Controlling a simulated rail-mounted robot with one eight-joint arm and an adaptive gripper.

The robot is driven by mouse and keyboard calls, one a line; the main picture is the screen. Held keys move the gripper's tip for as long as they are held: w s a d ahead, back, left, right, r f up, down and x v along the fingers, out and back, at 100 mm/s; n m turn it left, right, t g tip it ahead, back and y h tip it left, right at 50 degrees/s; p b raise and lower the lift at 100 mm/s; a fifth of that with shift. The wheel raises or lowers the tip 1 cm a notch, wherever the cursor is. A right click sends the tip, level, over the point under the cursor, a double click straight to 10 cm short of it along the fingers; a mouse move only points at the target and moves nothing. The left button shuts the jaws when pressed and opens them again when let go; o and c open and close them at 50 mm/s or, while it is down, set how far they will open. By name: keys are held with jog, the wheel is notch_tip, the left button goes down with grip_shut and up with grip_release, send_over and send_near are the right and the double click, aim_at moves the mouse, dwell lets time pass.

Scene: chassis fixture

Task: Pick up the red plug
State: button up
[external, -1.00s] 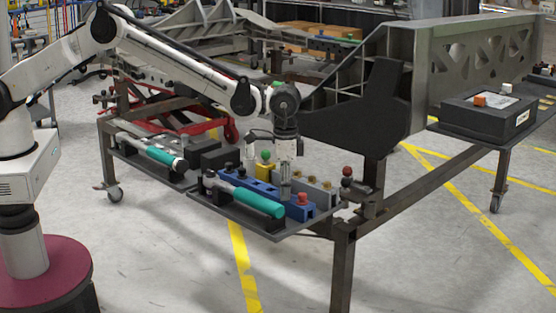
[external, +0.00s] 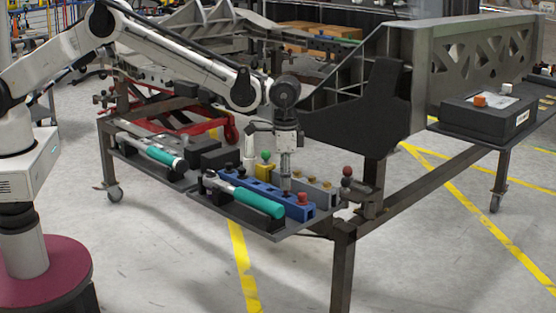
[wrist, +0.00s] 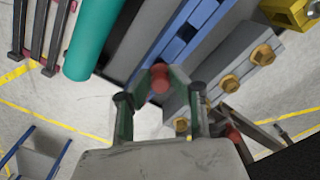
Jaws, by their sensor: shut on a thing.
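My gripper (wrist: 158,75) is shut on a red plug (wrist: 160,84), whose rounded red top shows between the fingertips in the wrist view. The fingers hide the rest of the plug. In the external view my gripper (external: 285,189) points down over the blue block (external: 263,188), and the held plug is not clear there. A red-topped piece (external: 303,198) shows at the near right end of the blue block, just right of the fingertips. I cannot tell how far the held plug is from the block.
A grey block (external: 318,189) with gold bolts and a yellow block (external: 264,171) with a green knob stand behind. A red-knobbed post (external: 347,172) stands to the right. A large metal chassis (external: 480,60) rises behind.

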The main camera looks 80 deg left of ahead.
notch_tip(320, 180, up, 2)
jog(key=a+r+p, duration=0.2)
jog(key=a+r, duration=0.4)
jog(key=a, duration=0.5)
jog(key=shift+a+r+p, duration=0.35)
jog(key=shift+s, duration=0.1)
jog(key=shift+r, duration=0.1)
jog(key=shift+r+p, duration=1)
jog(key=shift+r, duration=1.15)
